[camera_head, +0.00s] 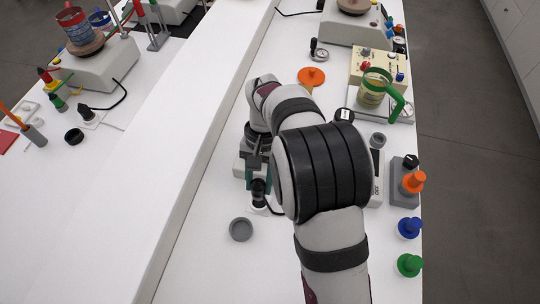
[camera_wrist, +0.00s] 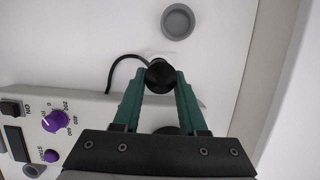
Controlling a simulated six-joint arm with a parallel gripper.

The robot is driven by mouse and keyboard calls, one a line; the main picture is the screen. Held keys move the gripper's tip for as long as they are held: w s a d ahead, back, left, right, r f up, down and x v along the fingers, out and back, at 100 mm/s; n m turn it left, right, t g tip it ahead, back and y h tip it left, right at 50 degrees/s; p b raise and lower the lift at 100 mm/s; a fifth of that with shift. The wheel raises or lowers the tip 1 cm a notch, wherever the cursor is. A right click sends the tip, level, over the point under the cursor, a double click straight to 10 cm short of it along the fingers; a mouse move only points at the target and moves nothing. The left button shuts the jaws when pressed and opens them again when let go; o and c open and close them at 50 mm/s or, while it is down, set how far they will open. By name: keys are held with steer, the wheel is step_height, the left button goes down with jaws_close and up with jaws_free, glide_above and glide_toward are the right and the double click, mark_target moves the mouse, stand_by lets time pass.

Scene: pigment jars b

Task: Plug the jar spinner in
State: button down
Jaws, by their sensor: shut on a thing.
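My gripper (camera_wrist: 160,82) has its green fingers closed on the sides of a black plug (camera_wrist: 159,75). In the head view the plug (camera_head: 258,190) shows below my gripper (camera_head: 256,178), upright over a small white plate. The white socket plate (camera_wrist: 177,58) is partly hidden behind the plug; I cannot tell whether the plug is seated in it. A black cable (camera_wrist: 115,72) curves from the plug to the left. The jar spinner (camera_wrist: 75,118) has purple knobs and a switch, partly covered by my gripper. My arm hides much of it in the head view.
A grey round dish (camera_wrist: 178,20) lies close beyond the plate and also shows in the head view (camera_head: 240,229). A raised white ledge (camera_head: 165,175) runs along the left. Orange, blue (camera_head: 409,228) and green (camera_head: 409,265) knobbed pieces line the right edge.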

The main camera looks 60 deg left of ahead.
mark_target(260, 192)
steer(key=shift+f, duration=0.15)
steer(key=shift+f, duration=2.45)
steer(key=shift+f, duration=0.25)
steer(key=shift+c, duration=1.8)
jaws_free()
